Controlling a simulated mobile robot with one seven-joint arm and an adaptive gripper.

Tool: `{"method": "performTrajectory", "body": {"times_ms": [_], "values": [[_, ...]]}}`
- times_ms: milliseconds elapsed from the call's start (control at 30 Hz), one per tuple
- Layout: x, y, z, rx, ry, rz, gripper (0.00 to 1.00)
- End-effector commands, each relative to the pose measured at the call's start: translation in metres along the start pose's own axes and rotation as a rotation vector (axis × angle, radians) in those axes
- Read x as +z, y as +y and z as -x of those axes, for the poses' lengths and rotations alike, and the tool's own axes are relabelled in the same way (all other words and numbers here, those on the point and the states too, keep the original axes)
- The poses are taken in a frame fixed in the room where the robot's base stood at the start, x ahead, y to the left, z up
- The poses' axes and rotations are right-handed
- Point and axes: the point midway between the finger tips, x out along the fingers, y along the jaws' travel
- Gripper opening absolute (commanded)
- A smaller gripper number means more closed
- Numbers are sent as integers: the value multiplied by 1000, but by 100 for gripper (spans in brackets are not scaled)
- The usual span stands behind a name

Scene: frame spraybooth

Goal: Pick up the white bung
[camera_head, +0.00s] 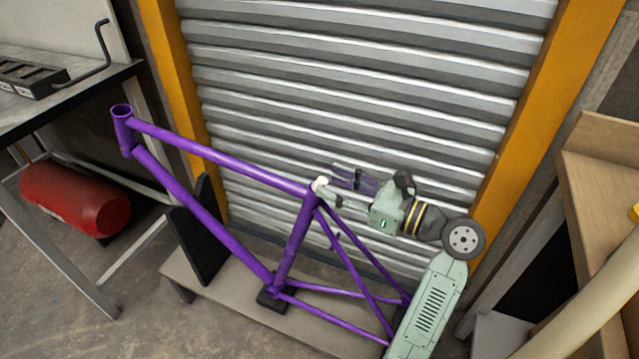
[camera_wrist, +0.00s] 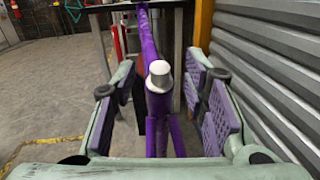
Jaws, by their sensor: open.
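The white bung (camera_head: 319,184) sits in the top of the seat tube of the purple bike frame (camera_head: 205,156). In the wrist view the bung (camera_wrist: 159,75) is a pale tapered plug with its upper part showing, roughly midway between the fingers. My gripper (camera_wrist: 163,110) is open, with one purple-padded finger on each side of the bung and a gap to each. In the head view my gripper (camera_head: 338,184) comes in from the right at the seat tube's top. The near finger partly covers the area beside the bung. Whether the pads reach level with the bung is hard to tell.
The frame stands on a low grey bench (camera_head: 215,285) with black supports. A ribbed metal shutter (camera_head: 350,90) with yellow posts is close behind. A dark-topped table (camera_head: 60,105) stands left, with a red tank (camera_head: 75,197) below. A wooden bench (camera_head: 600,170) is at right.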

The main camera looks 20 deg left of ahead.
Motion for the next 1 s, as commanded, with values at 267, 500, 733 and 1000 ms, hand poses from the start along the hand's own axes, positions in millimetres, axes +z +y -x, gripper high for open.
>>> {"method": "performTrajectory", "body": {"times_ms": [267,500,733,1000], "values": [[0,0,-11,-1,0,1,40],[0,0,-11,-1,0,1,30],[0,0,-11,-1,0,1,14],[0,0,-11,-1,0,1,4]]}}
